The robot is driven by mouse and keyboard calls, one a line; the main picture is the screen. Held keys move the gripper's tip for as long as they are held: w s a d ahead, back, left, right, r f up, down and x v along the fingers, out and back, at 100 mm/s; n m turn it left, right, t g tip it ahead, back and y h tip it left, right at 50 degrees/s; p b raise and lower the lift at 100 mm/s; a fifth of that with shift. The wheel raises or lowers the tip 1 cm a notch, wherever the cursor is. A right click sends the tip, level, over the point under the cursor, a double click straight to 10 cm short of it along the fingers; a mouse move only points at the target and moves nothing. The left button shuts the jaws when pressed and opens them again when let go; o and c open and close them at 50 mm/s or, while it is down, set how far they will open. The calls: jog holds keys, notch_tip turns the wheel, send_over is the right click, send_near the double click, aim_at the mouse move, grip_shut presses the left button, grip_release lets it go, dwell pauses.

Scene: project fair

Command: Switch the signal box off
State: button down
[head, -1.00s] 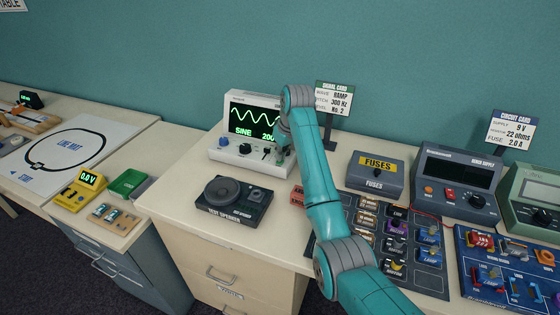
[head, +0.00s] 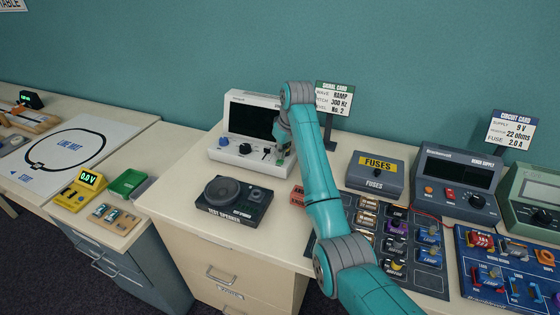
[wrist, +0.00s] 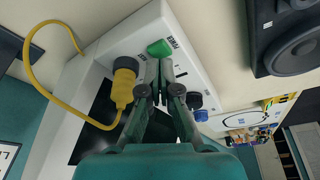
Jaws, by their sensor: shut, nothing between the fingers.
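The signal box (head: 238,147) is a white unit with a dark, blank screen (head: 253,121) and a row of controls along its front. My gripper (head: 281,156) is at the right end of that row, partly hidden by my arm. In the wrist view, my gripper (wrist: 163,75) is shut and empty, its fingertips beside a green switch (wrist: 160,47) on the white panel (wrist: 195,66). I cannot tell whether the tips touch the switch. A yellow plug and cable (wrist: 124,82) sit close beside the fingers.
A test speaker (head: 233,200) stands in front of the box. A signal card (head: 333,98) stands behind my arm. A fuses box (head: 376,173), a parts tray (head: 428,237) and a bench supply (head: 457,180) lie to the right. Bare tabletop (head: 180,200) shows at left.

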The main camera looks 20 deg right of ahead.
aim_at(281, 161)
notch_tip(281, 161, up, 8)
jog(key=shift+r, duration=0.2)
dwell(0.8)
dwell(0.4)
